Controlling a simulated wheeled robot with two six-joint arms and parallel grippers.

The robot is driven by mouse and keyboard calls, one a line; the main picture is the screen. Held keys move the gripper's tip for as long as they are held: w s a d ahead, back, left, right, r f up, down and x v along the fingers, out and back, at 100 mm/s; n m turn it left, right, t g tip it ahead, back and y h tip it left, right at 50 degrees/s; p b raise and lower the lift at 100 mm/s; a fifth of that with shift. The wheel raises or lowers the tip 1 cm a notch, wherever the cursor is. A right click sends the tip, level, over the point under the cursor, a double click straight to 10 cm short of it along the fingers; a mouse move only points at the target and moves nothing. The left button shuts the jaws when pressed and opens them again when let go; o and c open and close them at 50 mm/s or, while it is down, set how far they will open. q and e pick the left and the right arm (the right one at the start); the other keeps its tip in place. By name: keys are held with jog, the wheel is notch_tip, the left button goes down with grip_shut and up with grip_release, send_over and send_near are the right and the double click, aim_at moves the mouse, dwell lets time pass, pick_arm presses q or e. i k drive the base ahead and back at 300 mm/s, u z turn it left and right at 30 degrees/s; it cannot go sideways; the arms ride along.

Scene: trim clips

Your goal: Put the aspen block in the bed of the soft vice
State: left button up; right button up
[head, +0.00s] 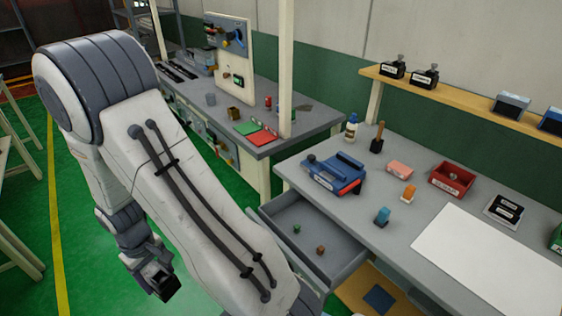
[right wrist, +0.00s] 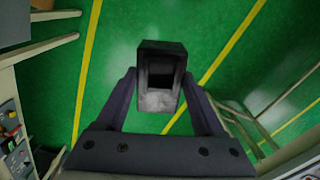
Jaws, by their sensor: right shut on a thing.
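My right gripper (head: 160,278) hangs over the green floor at the lower left, away from the benches. In the right wrist view its two fingers (right wrist: 158,100) are shut on a dark grey, box-shaped thing (right wrist: 160,103) with a dark recess; I cannot tell whether it is the aspen block. A blue vice-like fixture (head: 335,174) with a pale label, which looks like the soft vice, stands on the near grey bench. No block shows clearly in its bed. I cannot read the labels from here. My left gripper is not in view.
An open drawer (head: 304,222) below the bench holds a small green piece (head: 297,229) and a brown cube (head: 320,250). A red bin (head: 452,180), pink block (head: 400,167), blue piece (head: 382,216) and white sheet (head: 490,250) lie on the bench.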

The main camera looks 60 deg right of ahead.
aim_at(340, 167)
jog(key=i, duration=2.1)
jog(key=z, duration=2.3)
